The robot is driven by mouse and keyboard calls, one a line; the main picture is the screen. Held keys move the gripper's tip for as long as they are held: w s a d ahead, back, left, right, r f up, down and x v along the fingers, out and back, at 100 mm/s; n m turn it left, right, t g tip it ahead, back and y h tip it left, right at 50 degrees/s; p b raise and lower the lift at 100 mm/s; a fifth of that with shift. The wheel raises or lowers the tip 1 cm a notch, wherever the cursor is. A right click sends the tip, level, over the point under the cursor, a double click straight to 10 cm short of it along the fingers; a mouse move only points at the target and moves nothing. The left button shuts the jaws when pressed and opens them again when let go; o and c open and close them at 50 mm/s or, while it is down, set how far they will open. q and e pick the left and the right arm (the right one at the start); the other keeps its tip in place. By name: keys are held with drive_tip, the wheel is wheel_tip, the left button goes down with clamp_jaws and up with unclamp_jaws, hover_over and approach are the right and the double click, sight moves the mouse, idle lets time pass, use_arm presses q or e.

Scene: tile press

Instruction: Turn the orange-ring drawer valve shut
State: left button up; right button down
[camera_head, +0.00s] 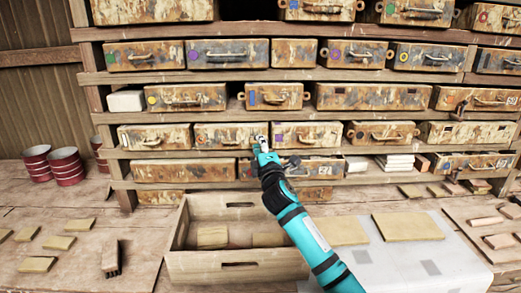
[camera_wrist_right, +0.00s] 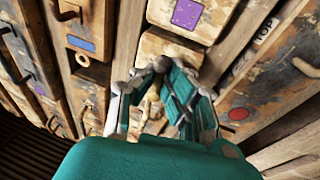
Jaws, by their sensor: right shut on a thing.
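My right gripper (camera_head: 262,143) reaches up to the middle row of drawers, at the right end of a worn drawer (camera_head: 225,130). In the right wrist view its fingers (camera_wrist_right: 160,78) are closed in around a small brass-coloured valve piece (camera_wrist_right: 150,105) on a drawer front. The fingers and palm hide much of this piece, so I cannot tell how far it is turned. An orange ring around it cannot be made out clearly. My left gripper is in neither view.
A drawer with a purple square (camera_wrist_right: 187,13) and one with a red disc (camera_wrist_right: 238,114) are close by the gripper. An open wooden crate (camera_head: 240,264) stands below on the bench. Red-and-white tins (camera_head: 66,163) stand at the left.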

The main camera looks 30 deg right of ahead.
drive_tip(key=shift+f, duration=0.3)
drive_tip(key=c, duration=1.4)
unclamp_jaws()
drive_tip(key=shift+r, duration=0.15)
drive_tip(key=v, duration=1.2)
